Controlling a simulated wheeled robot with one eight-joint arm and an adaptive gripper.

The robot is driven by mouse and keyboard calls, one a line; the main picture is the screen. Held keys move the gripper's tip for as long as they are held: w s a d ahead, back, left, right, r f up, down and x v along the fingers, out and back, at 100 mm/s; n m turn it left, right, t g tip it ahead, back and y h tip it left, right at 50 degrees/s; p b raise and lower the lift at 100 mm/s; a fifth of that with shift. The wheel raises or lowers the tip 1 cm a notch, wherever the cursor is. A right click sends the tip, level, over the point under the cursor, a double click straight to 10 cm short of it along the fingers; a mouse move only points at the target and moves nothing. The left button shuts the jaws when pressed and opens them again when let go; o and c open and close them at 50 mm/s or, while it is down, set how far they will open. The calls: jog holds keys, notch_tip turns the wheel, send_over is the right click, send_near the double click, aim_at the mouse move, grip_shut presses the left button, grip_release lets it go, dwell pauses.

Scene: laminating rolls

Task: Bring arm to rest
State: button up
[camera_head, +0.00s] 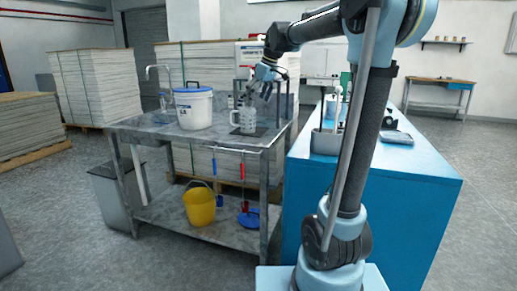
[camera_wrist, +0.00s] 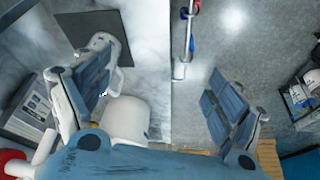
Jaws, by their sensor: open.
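My gripper (camera_head: 257,96) is above the grey metal table (camera_head: 140,132), close over a clear measuring jug (camera_head: 246,122) that stands upright on a dark mat (camera_head: 262,130). In the wrist view, the fingers of my gripper (camera_wrist: 158,92) are spread wide with nothing between their tips. Whether a finger touches the jug I cannot tell. My arm reaches forward and bends down to the table.
A white lidded bucket (camera_head: 194,108) and a tap (camera_head: 160,76) are on the table. A yellow bucket (camera_head: 199,206) is on its lower shelf. A blue counter (camera_head: 420,175) with a grey holder (camera_head: 326,142) stands right. Stacked sheets (camera_head: 95,85) stand behind. Floor is clear at front left.

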jog(key=s+d+f+m+h, duration=0.1)
jog(key=s+d+f+m, duration=0.2)
jog(key=s+d+f, duration=0.3)
jog(key=s+d+f+m+h, duration=0.1)
jog(key=s+d+f+m, duration=0.3)
jog(key=s+f, duration=1)
jog(key=s+d+f+m+h, duration=0.1)
jog(key=s+d+f+m, duration=0.2)
jog(key=s+d+f, duration=0.6)
jog(key=s+f, duration=0.1)
jog(key=s, duration=0.5)
jog(key=shift+s+d+f+h, duration=0.2)
jog(key=shift+f+h, duration=0.1)
jog(key=shift+f, duration=0.1)
